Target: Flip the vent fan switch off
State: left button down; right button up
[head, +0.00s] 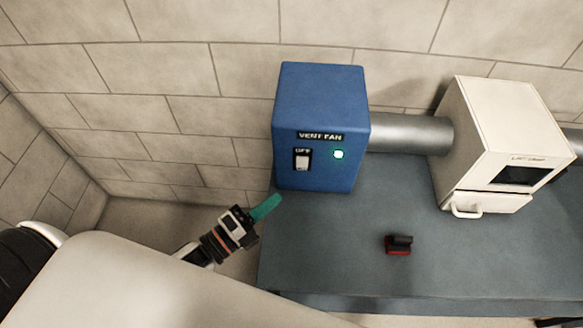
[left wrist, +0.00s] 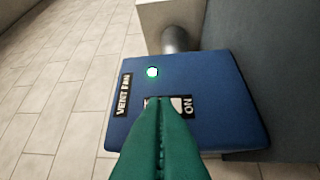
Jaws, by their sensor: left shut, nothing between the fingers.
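The blue vent fan box (head: 318,100) stands at the back left of the table. Its front carries a VENT FAN label, a white rocker switch (head: 302,161) on a black plate and a lit green light (head: 338,154). My left gripper (head: 268,206) has green fingers, shut and empty, below and left of the switch and apart from the box in the head view. In the left wrist view the shut fingers (left wrist: 160,135) point at the switch plate (left wrist: 182,106) and hide part of it; the ON mark and green light (left wrist: 152,72) show. My right gripper is not in view.
A grey duct (head: 410,133) joins the blue box to a white cabinet (head: 480,130) with a dark window and a handle. A small red and black object (head: 398,245) lies on the grey table (head: 330,250).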

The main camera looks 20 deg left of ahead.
aim_at(305, 161)
pick_arm(q)
jog(key=shift+w+d+r+p, duration=0.15)
jog(key=shift+w+d+p, duration=0.2)
jog(key=shift+w, duration=1.15)
jog(key=shift+w+d+r+p, duration=0.2)
jog(key=shift+w+p, duration=0.1)
jog(key=shift+w, duration=1.15)
jog(key=shift+w+d+r+p, duration=0.15)
jog(key=shift+w+d+p, duration=0.2)
jog(key=shift+w, duration=1.15)
jog(key=shift+w+a+r+p, duration=0.15)
jog(key=shift+r+p, duration=0.2)
jog(key=shift+p, duration=0.25)
jog(key=shift+f, duration=0.25)
